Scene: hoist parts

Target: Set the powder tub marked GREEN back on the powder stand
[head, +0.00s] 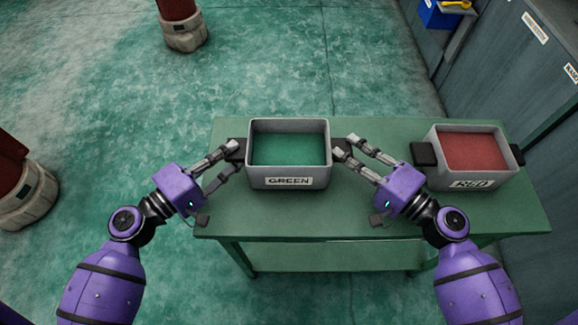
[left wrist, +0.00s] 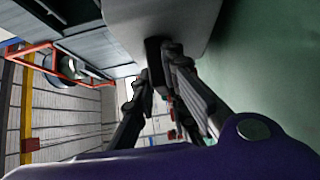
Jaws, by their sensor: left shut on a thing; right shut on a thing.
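The grey powder tub marked GREEN (head: 289,171) holds green powder and is over the green powder stand (head: 300,215), left of its middle. It looks level, its label facing me. I cannot tell whether its base touches the top. My left gripper (head: 232,152) is shut on its black left handle. In the left wrist view, the fingers (left wrist: 160,75) close around that handle (left wrist: 153,52), beneath the tub's grey wall (left wrist: 165,18). My right gripper (head: 343,149) is at the tub's right side, shut on its right handle, which the fingers mostly hide.
A grey tub marked RED (head: 473,183) with red powder stands on the right part of the stand, its left handle near my right gripper. Grey cabinets (head: 490,75) line the right. Red posts with pale bases (head: 185,35) stand on the floor at left. Bare stand top lies in front.

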